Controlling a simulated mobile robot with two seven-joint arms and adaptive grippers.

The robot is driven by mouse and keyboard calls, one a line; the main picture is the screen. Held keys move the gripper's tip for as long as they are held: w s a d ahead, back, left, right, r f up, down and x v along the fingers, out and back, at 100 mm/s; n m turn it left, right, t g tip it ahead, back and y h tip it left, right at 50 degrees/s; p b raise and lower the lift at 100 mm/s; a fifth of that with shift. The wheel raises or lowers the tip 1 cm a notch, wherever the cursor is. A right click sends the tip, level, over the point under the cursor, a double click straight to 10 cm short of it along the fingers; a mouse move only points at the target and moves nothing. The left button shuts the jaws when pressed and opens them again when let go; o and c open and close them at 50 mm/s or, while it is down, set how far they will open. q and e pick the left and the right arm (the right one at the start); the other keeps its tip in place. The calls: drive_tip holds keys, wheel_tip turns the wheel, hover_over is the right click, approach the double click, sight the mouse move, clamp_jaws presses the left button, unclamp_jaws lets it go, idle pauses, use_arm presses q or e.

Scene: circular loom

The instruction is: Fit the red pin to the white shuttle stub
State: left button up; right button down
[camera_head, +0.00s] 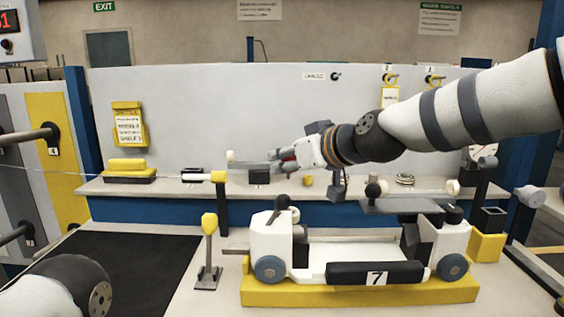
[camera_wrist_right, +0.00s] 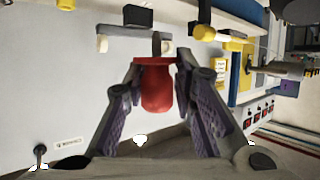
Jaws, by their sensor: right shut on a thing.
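My right gripper (camera_head: 279,161) reaches in from the right, level, above the back shelf. In the right wrist view its two fingers (camera_wrist_right: 160,85) are shut on the red pin (camera_wrist_right: 157,88), a short cylinder with a wider flange at its far end. In the head view only a little red of the pin (camera_head: 287,156) shows between the fingers. The white shuttle (camera_head: 268,238), with blue wheels and the number 7, stands in front, below my right arm. I cannot tell which part is its stub. My left gripper is out of view; only part of that arm shows at lower left.
A small pale block (camera_head: 230,156) on a grey bar is just left of the right fingertips. A yellow-headed post (camera_head: 209,225) stands left of the shuttle. The back shelf (camera_head: 170,187) carries small blocks. The dark mat (camera_head: 120,265) is clear.

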drive_tip(key=shift+s+f, duration=0.3)
drive_tip(key=shift+s+f+b, duration=0.1)
drive_tip(key=shift+f+b, duration=0.6)
drive_tip(key=shift+f, duration=1.25)
drive_tip(key=shift+r, duration=0.1)
drive_tip(key=shift+s+r, duration=0.1)
drive_tip(key=shift+r, duration=0.05)
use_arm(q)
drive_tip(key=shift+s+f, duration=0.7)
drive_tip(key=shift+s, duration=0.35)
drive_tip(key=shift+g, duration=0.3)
use_arm(e)
drive_tip(key=shift+f, duration=0.3)
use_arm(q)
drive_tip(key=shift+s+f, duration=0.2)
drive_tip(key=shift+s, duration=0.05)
use_arm(e)
drive_tip(key=shift+f, duration=0.85)
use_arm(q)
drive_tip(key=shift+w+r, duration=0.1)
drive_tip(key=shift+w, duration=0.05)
